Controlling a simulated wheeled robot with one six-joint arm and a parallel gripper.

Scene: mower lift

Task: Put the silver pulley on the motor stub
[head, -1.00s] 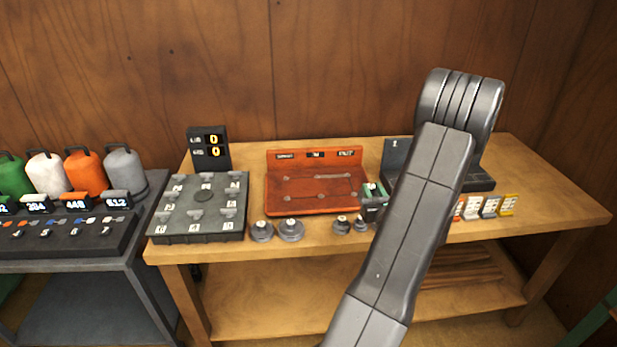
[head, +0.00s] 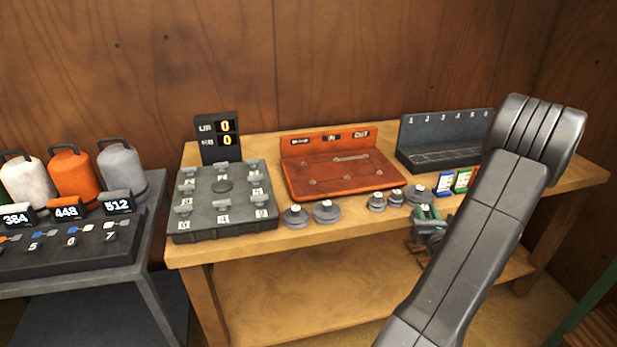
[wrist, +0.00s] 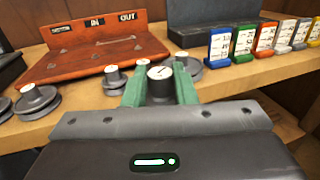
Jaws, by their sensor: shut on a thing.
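My gripper (head: 428,226) is in front of the bench's front edge at the right. In the wrist view its green fingers (wrist: 159,92) are shut on a grey pulley-like piece (wrist: 160,87) with a round white, marked top. Its lower part is hidden by the gripper. Several grey pulleys stand along the bench front: two larger ones (head: 295,216) (head: 326,211), two small ones (head: 376,201) (head: 396,195) and another (head: 418,194) near my gripper. The red-orange board (head: 342,176) behind them bears small stubs (head: 312,181). I cannot tell which is the motor stub.
A dark numbered rack (head: 445,135) stands at the back right, with coloured cards (head: 445,184) before it. A dark block with pegs (head: 222,205) and a display (head: 217,138) are left of the board. A cart with canisters (head: 75,174) stands at far left.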

